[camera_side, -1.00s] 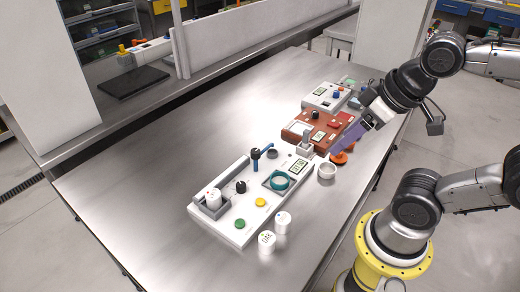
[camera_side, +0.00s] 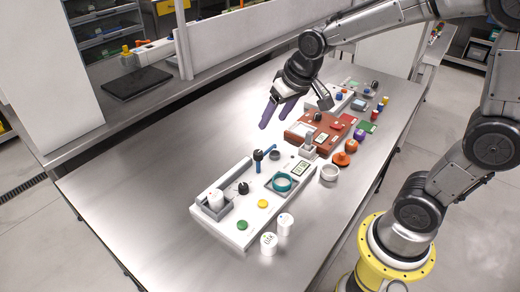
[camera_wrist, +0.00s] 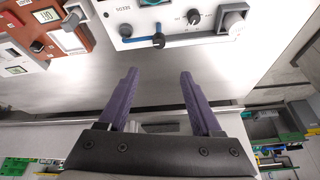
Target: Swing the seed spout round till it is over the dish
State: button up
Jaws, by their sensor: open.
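The seed spout is a blue arm (camera_side: 268,148) on an upright post with a black knob, on the white panel. It points away from the teal dish (camera_side: 281,189), its free end near a small dark cup (camera_side: 274,156).
The white panel (camera_side: 225,235) also carries a black knob (camera_side: 242,187), coloured buttons and a white cylinder in a holder (camera_side: 215,200). A brown device (camera_side: 300,131) is close to my gripper. The left table area is clear.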

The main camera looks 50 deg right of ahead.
aim_at(258, 152)
jog(key=x, duration=1.4)
jog(key=shift+s+d+f, duration=0.1)
jog(key=shift+s+f, duration=0.15)
jog(key=shift+f, duration=0.15)
grip_shut()
dwell(0.8)
